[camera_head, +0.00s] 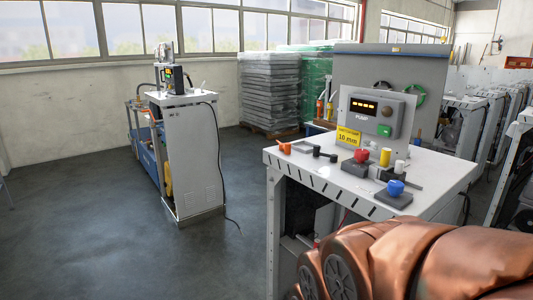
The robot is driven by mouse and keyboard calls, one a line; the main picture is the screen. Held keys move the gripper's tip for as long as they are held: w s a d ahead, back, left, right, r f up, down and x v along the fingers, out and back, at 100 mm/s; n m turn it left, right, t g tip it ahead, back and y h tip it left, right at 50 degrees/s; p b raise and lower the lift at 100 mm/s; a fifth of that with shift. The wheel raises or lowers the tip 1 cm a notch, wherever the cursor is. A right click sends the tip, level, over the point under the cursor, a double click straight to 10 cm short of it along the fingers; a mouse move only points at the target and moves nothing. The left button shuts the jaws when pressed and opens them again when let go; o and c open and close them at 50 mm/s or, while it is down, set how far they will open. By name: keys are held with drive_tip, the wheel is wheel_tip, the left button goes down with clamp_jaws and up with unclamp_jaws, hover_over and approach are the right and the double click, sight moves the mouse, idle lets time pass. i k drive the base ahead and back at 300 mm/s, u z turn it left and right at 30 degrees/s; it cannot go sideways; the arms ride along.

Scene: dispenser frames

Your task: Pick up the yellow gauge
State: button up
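A small upright yellow cylinder (385,156), which looks like the yellow gauge, stands on the white table (440,176) in front of the grey control panel. A red-knobbed piece (361,157) is close on its left, and a short grey cylinder (399,168) is at its front right. A dark block with a blue knob (395,189) sits nearer the table's front edge. A yellow "10 mm" label (348,137) is at the panel's lower left. My gripper is not in view; only copper-coloured parts of my arm show at the bottom right.
An orange-handled tool (284,147) and a dark bar (316,152) lie at the table's left. The panel (372,118) with a lit display rises behind. A white cabinet (190,150) stands at left. Open floor (110,240) lies between. Metal frames (490,110) crowd the right.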

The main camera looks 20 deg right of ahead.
sight(384, 165)
drive_tip(key=u, duration=2.5)
drive_tip(key=k, duration=0.95)
drive_tip(key=z, duration=1.75)
drive_tip(key=i, duration=0.5)
